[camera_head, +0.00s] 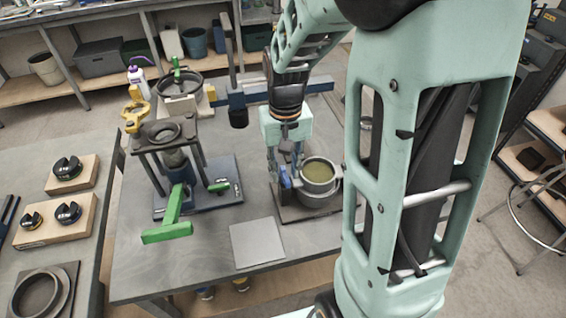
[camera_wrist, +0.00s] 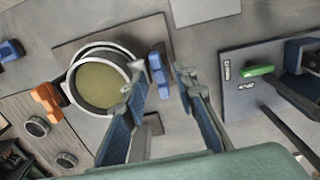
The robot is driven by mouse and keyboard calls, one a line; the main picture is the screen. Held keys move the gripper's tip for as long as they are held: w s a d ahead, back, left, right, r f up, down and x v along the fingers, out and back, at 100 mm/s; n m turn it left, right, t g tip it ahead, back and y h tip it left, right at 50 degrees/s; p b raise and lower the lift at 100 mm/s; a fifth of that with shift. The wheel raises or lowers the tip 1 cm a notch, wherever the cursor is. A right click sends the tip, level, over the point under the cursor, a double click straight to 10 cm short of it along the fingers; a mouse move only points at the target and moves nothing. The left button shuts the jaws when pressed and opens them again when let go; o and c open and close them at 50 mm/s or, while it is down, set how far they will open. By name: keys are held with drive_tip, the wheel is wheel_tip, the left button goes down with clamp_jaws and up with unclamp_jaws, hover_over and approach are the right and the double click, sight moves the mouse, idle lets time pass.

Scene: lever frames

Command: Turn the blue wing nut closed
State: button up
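A blue wing nut (camera_wrist: 158,68) sits beside the rim of a round pot (camera_wrist: 103,85) with a dull yellow-green inside. In the head view the blue nut (camera_head: 285,177) is at the near left of the pot (camera_head: 318,172), partly covered by my fingers. My gripper (camera_head: 284,168) points down over it. In the wrist view my gripper (camera_wrist: 161,74) has its two fingers apart, with the wing nut showing in the gap between the fingertips. The left fingertip is close to the nut; I cannot tell whether it touches.
An orange knob (camera_wrist: 47,97) is at the pot's other side, and another blue knob (camera_wrist: 10,50) lies farther left. A press-like stand with a green handle (camera_head: 170,220) is left of my gripper. A grey plate (camera_head: 257,243) lies flat in front.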

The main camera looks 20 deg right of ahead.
drive_tip(key=shift+c, duration=0.2)
clamp_jaws()
drive_tip(key=shift+m, duration=0.4)
drive_tip(key=m, duration=0.6)
drive_tip(key=shift+r+m, duration=0.1)
drive_tip(key=shift+m, duration=0.2)
drive_tip(key=m+p, duration=0.1)
drive_tip(key=m, duration=0.4)
drive_tip(key=m+p, duration=0.1)
drive_tip(key=m, duration=0.4)
drive_tip(key=shift+w+m+p, duration=0.1)
drive_tip(key=shift+m+p, duration=0.2)
drive_tip(key=shift+m, duration=0.1)
